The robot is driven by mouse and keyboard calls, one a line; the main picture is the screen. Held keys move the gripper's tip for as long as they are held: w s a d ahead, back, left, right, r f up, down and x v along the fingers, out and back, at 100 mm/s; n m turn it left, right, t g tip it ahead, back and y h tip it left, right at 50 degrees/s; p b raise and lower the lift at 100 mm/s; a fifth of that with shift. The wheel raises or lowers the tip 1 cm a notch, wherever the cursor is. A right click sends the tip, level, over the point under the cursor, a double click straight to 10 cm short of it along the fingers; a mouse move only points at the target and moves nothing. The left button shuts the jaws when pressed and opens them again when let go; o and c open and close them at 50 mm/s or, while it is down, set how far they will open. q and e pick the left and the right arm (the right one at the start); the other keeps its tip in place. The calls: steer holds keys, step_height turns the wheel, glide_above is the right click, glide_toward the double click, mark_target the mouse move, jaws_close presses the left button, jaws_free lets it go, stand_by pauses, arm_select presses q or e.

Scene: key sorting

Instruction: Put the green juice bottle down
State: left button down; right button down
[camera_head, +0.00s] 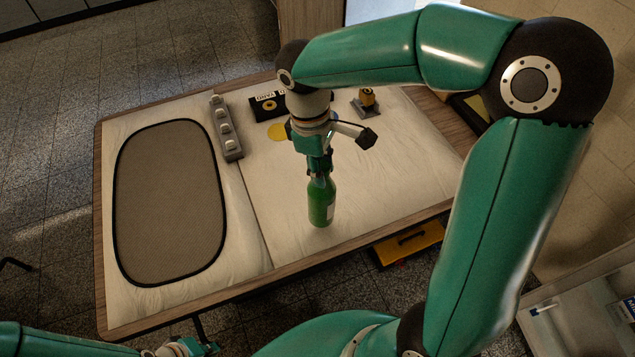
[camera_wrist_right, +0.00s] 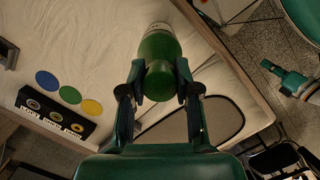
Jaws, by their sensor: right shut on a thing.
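The green juice bottle (camera_head: 321,203) is upright over the right half of the pale table top (camera_head: 385,190), near its front edge. I cannot tell whether its base touches the table. My right gripper (camera_head: 319,168) points down and is shut on the upper part of the bottle. In the right wrist view the bottle (camera_wrist_right: 158,48) sits between the two fingers of the right gripper (camera_wrist_right: 160,80). My left gripper (camera_head: 182,349) is low at the bottom edge, off the table's front, and its fingers are too small to judge.
A dark-rimmed oval mat (camera_head: 170,200) covers the table's left side. A grey strip with knobs (camera_head: 227,128), a black panel with rings (camera_head: 268,106) and a small yellow-topped item (camera_head: 367,101) stand at the back. Coloured discs (camera_wrist_right: 69,94) lie beside the panel. A yellow drawer (camera_head: 409,244) is below the front edge.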

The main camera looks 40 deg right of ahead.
mark_target(322, 195)
steer(key=shift+f, duration=2.25)
steer(key=c, duration=0.8)
jaws_free()
steer(key=shift+c, duration=0.2)
